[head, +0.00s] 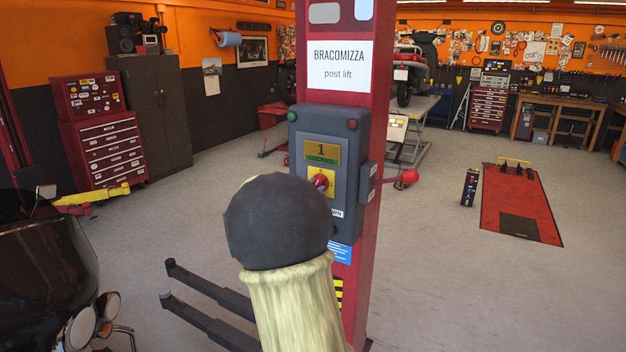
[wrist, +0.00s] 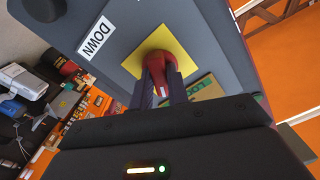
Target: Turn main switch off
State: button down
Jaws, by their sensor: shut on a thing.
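The main switch is a red rotary knob (head: 319,181) on a yellow plate (head: 313,199), on the front of the grey control box (head: 325,125) of the red post. In the wrist view the red knob (wrist: 166,62) sits between the two dark fingers of my gripper (wrist: 163,85), which is shut on it. The knob looks turned at an angle, but its exact setting cannot be read. In the head view my arm's dark rounded joint and pale sleeve hide most of the gripper and the box's lower left.
A red-knobbed lever (head: 408,176) sticks out right of the box. A "DOWN" label (wrist: 96,38) is beside the switch. Black lift arms (head: 205,305) lie low left; a motorcycle (head: 40,270) stands at the near left.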

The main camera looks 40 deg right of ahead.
jog(key=shift+n+p, duration=2.2)
jog(key=shift+n, duration=0.7)
jog(key=c, duration=1.4)
grip_release()
jog(key=shift+o, duration=0.2)
jog(key=shift+a, duration=0.1)
jog(key=b+v, duration=0.5)
jog(key=v, duration=1.2)
